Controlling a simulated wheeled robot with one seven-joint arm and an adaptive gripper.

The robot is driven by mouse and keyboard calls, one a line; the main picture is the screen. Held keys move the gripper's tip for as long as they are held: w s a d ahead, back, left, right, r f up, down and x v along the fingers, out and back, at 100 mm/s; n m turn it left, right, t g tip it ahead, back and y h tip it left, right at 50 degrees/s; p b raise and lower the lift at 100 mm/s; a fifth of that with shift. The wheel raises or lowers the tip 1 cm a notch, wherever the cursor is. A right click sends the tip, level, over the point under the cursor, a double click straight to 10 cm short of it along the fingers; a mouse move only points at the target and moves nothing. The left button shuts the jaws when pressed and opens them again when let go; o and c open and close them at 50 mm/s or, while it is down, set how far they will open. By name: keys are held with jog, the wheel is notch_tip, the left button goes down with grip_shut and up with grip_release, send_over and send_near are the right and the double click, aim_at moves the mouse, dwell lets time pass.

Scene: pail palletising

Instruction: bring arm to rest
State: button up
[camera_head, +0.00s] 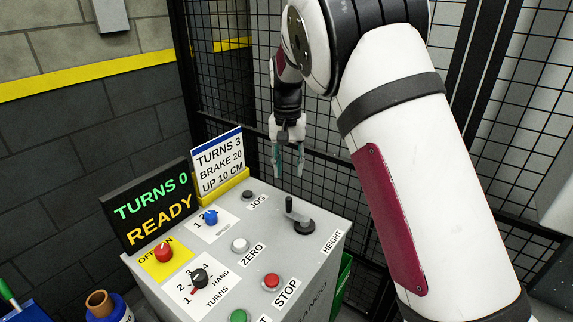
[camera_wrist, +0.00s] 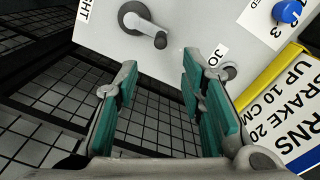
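My gripper (camera_head: 289,158) hangs pointing down beyond the back edge of the grey control box, near the mesh fence. In the wrist view its two green-padded fingers (camera_wrist: 160,105) are apart with nothing between them. The control box top (camera_head: 225,240) carries a black height crank (camera_head: 300,217), also seen in the wrist view (camera_wrist: 143,22). A dark jog button (camera_head: 247,195) is on the panel's back part. My gripper touches nothing that I can see.
A display (camera_head: 150,208) reads "TURNS 0 READY". Behind it a sign (camera_head: 218,163) reads "TURNS 3, BRAKE 20, UP 10 CM". A red stop button (camera_head: 271,281) and white zero button (camera_head: 240,245) are on the panel. Black mesh fence (camera_head: 230,80) stands close behind my gripper.

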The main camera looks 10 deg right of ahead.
jog(key=s+d+r+n+t+y, duration=0.1)
jog(key=s+d+r, duration=0.2)
jog(key=s+r, duration=0.5)
jog(key=s+d+r+t, duration=0.1)
jog(key=s+d+r, duration=0.2)
jog(key=s+r, duration=0.5)
jog(key=s+d+f+n+t, duration=0.1)
jog(key=s+f, duration=0.1)
jog(key=s, duration=0.8)
jog(key=s+d+f+n+t, duration=0.1)
jog(key=s+f, duration=0.1)
jog(key=s, duration=0.9)
jog(key=shift+s+n+t+h, duration=0.15)
jog(key=shift+n+t+h, duration=0.15)
jog(key=shift+t+h, duration=0.1)
jog(key=shift+f, duration=0.1)
